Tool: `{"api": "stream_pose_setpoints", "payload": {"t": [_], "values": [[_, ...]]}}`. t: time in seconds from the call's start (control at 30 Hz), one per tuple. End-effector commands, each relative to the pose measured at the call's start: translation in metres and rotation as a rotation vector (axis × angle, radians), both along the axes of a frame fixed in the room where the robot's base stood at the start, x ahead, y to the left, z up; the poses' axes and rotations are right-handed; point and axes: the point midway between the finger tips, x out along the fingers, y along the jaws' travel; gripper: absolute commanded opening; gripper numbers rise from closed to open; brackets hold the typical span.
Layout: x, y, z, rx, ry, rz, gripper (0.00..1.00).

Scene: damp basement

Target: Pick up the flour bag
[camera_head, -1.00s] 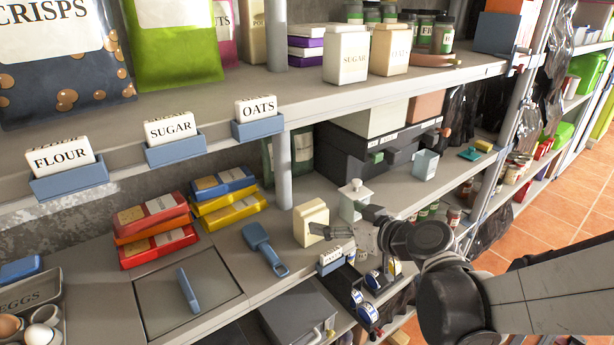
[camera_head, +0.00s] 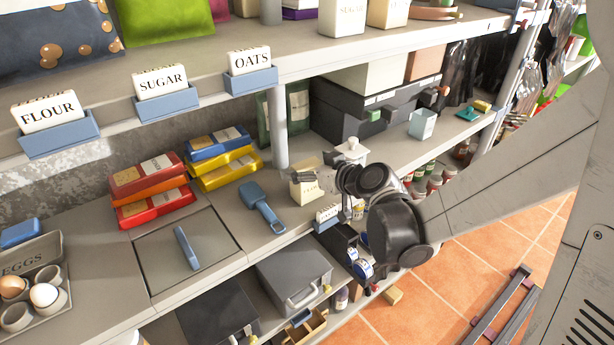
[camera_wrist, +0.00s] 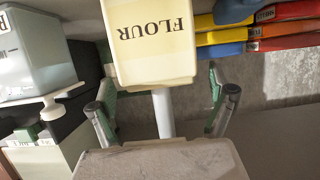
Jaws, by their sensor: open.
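The flour bag (camera_head: 304,190) is a cream, block-shaped pack on the lower counter, near its front edge. In the head view my gripper and wrist hide part of it. In the wrist view the flour bag (camera_wrist: 150,45) shows upside down, with the word FLOUR facing me. My gripper (camera_head: 318,176) is right beside the bag in the head view. In the wrist view my gripper (camera_wrist: 166,103) has its two fingers spread wide, with nothing held between them. The bag lies ahead, between the lines of the fingers; I cannot tell whether a finger touches it.
A blue scoop (camera_head: 262,207) lies left of the bag. A white lidded jar (camera_head: 351,151) stands just behind my wrist. Red and yellow packs (camera_head: 150,180) are stacked farther left. The upper shelf (camera_head: 200,62) overhangs the back, with a grey post (camera_head: 278,130) behind the bag.

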Motion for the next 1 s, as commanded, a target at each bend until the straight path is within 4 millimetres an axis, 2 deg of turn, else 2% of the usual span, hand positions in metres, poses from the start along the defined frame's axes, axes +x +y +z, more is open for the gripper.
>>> {"api": "stream_pose_setpoints", "payload": {"t": [0.27, 0.73, 1.0], "values": [[0.0012, 0.0011, -0.0007, 0.000, 0.000, 0.000, 0.87], [0.0011, 0.0009, -0.0005, 0.000, 0.000, 0.000, 0.26], [0.0012, 0.0009, 0.0003, 0.000, 0.000, 0.000, 0.26]]}}
